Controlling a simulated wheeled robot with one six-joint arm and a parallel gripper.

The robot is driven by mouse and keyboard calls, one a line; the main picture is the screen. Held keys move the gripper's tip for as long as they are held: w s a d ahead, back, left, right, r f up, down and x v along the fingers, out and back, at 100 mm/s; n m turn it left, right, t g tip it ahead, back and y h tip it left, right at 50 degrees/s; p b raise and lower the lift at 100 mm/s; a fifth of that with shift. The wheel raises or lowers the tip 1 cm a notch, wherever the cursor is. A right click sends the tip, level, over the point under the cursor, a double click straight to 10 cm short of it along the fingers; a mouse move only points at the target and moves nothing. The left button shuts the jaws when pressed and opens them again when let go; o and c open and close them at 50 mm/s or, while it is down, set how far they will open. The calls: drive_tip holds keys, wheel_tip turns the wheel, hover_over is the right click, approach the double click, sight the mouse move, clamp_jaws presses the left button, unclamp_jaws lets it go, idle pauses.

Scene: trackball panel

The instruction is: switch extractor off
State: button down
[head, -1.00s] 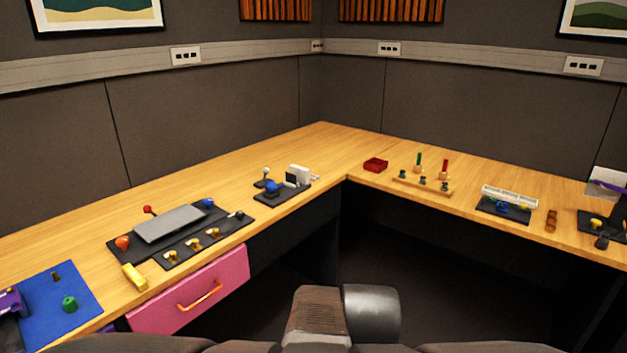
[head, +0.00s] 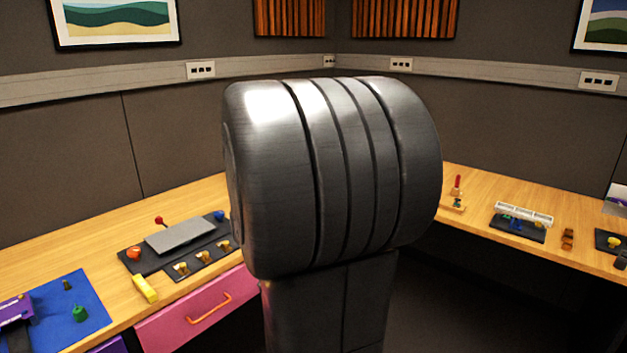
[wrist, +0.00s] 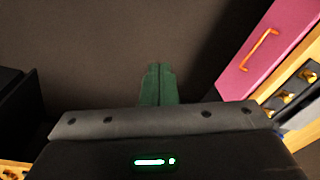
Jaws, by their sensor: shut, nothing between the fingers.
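My gripper (wrist: 158,84) shows in the wrist view with its green fingers shut and empty, above dark floor. The head view does not show its fingers; my own arm fills the middle there. No extractor label is readable. A black strip with several brass toggle switches (head: 203,258) lies on the left desk, in front of a grey plate (head: 182,235) with red, orange and blue knobs. Part of the switches (wrist: 285,97) also shows at the right of the wrist view, apart from my gripper. The trackball panel at the desk corner is hidden behind my arm.
A pink drawer (head: 195,312) with an orange handle is under the left desk, and it also shows in the wrist view (wrist: 262,45). A yellow block (head: 145,289) and a blue mat (head: 62,312) lie left. A dark panel (head: 518,228) is on the right desk.

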drive_tip(key=w+a, duration=0.3)
drive_tip(key=a, duration=0.6)
drive_tip(key=w+a+m, duration=0.1)
drive_tip(key=w+a, duration=0.2)
drive_tip(key=a, duration=0.5)
drive_tip(key=shift+w+a+r, duration=0.25)
drive_tip(key=shift+w+a, duration=0.1)
drive_tip(key=shift+a, duration=0.05)
